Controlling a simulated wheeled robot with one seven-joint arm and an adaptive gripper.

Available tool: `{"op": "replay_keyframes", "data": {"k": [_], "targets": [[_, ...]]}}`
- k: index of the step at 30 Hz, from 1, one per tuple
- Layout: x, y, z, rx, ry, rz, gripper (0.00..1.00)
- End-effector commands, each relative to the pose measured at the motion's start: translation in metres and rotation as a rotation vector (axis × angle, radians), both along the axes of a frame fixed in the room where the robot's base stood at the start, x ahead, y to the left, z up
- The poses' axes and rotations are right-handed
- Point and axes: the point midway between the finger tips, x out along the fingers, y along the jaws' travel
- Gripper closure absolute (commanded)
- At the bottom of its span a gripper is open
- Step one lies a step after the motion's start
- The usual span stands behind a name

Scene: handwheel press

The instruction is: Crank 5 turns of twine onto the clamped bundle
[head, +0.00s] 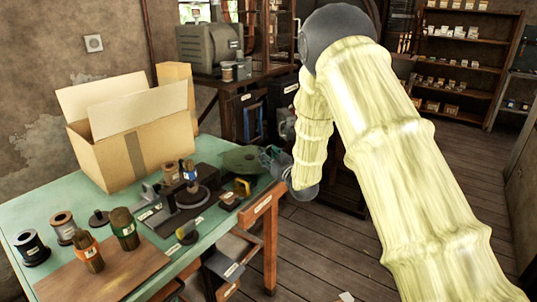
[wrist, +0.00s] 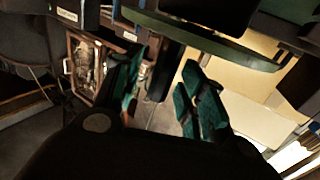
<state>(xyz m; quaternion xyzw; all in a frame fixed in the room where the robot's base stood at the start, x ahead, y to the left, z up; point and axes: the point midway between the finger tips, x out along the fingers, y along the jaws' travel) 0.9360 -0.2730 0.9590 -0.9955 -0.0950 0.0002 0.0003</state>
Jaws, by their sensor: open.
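The winding device (head: 185,205) stands on the green table, with a small upright bundle (head: 190,172) in it, dark with a blue band. A green handwheel (head: 238,160) sits at its right, near the table's corner. My gripper (head: 270,157) is at the wheel's right edge. In the wrist view the wheel's green rim (wrist: 205,40) crosses the top. My gripper (wrist: 165,90) is open there, its two green-padded fingers apart. A dark upright handle (wrist: 165,70) shows between or just beyond them; I cannot tell whether they touch it. I cannot make out the twine.
A large open cardboard box (head: 130,130) stands at the back of the table (head: 30,212). Spools (head: 62,228) and banded bundles (head: 124,230) stand at the front left, partly on a brown board (head: 125,270). Open drawers (head: 232,256) jut out below.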

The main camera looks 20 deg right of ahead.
Motion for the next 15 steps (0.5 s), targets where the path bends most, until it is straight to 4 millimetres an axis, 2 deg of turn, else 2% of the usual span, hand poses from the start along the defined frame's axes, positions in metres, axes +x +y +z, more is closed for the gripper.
{"op": "replay_keyframes", "data": {"k": [11, 15], "targets": [[0.0046, 0.0012, -0.0001, 0.000, 0.000, 0.000, 0.59], [0.0045, 0.0011, 0.0000, 0.000, 0.000, 0.000, 0.83]]}}
